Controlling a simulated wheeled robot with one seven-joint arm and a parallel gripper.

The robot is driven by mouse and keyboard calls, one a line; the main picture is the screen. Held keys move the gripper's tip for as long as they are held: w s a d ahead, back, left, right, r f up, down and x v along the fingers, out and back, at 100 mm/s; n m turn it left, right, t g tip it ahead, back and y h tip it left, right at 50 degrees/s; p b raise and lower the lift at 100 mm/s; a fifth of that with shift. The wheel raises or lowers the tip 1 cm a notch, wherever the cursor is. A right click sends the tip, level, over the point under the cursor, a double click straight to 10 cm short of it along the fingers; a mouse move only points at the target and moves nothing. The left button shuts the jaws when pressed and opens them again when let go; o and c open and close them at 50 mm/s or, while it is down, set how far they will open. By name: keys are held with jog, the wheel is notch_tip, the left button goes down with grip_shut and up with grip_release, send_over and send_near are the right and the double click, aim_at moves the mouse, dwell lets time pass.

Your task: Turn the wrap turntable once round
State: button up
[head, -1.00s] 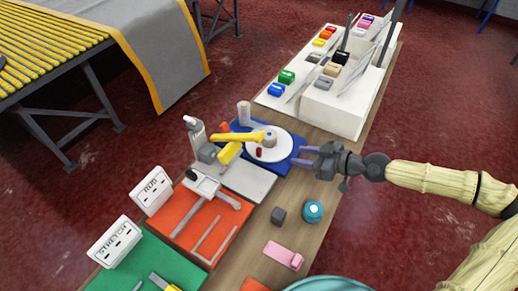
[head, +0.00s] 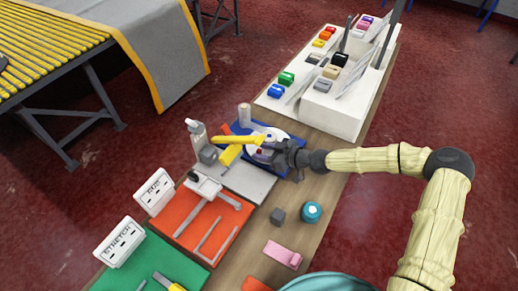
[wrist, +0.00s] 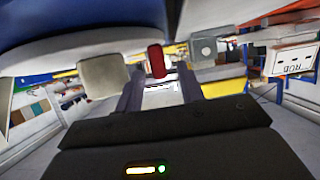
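The wrap turntable is a white disc (head: 283,133) on a blue base (head: 299,160); the disc's edge also shows across the top of the wrist view (wrist: 60,50). My gripper (head: 262,153) reaches in low over the near side of the disc and hides part of it. In the wrist view my gripper (wrist: 160,85) has its two fingers apart. A small red peg (wrist: 157,61) shows in line with the gap between them; I cannot tell whether either finger touches it. A grey block (wrist: 103,76) shows beside the left finger.
A yellow arm (head: 236,141) hangs over the disc's left side, close to my gripper. A white bottle (head: 196,134) stands left of it. The white rack (head: 335,118) of coloured clips is behind. A grey cube (head: 278,216), teal roll (head: 311,212) and pink block (head: 283,254) lie nearer.

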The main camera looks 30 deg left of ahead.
jog(key=shift+x, duration=1.05)
grip_shut()
jog(key=shift+s+a, duration=0.1)
